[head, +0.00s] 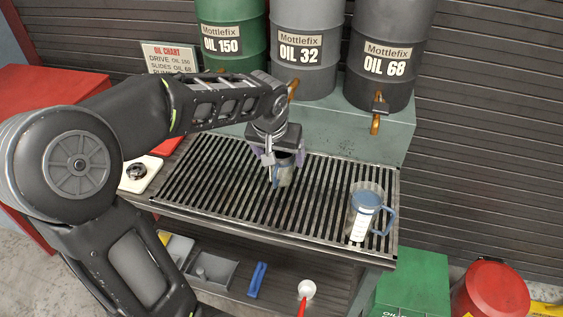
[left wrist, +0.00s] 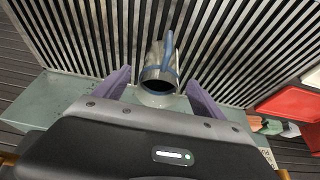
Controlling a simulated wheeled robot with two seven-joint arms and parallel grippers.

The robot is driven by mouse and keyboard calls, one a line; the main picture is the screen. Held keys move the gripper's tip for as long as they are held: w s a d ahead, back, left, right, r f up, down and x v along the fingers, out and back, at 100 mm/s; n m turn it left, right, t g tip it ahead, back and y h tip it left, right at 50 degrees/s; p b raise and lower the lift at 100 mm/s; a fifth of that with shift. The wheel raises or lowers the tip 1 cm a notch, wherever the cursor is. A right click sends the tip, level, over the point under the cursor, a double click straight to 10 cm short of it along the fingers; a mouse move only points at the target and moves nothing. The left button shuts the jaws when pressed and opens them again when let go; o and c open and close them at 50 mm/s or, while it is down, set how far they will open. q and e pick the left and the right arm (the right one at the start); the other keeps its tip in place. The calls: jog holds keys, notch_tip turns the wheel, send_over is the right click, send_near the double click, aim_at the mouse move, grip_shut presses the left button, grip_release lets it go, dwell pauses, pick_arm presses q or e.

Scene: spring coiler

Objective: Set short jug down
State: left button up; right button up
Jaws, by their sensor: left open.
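The short jug (head: 286,175), metal-grey with a blue rim and handle, stands on the slatted drip grate (head: 215,185) below the OIL 32 drum. My left gripper (head: 283,158) is right over it and partly hides it. In the left wrist view the jug (left wrist: 158,75) sits between the two purple fingers (left wrist: 160,92), which are spread with a gap on each side. A taller clear jug (head: 364,212) with a blue handle and a white scale stands at the right of the grate. My right gripper is not in view.
Three drums, OIL 150 (head: 230,35), OIL 32 (head: 306,50) and OIL 68 (head: 388,55), stand behind the grate with brass taps. A shelf below holds a grey tray (head: 212,270) and a blue tool (head: 257,280). The grate between the jugs is clear.

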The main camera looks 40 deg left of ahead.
pick_arm(q)
jog(key=v, duration=0.5)
jog(key=shift+r, duration=0.15)
jog(key=shift+o, duration=0.3)
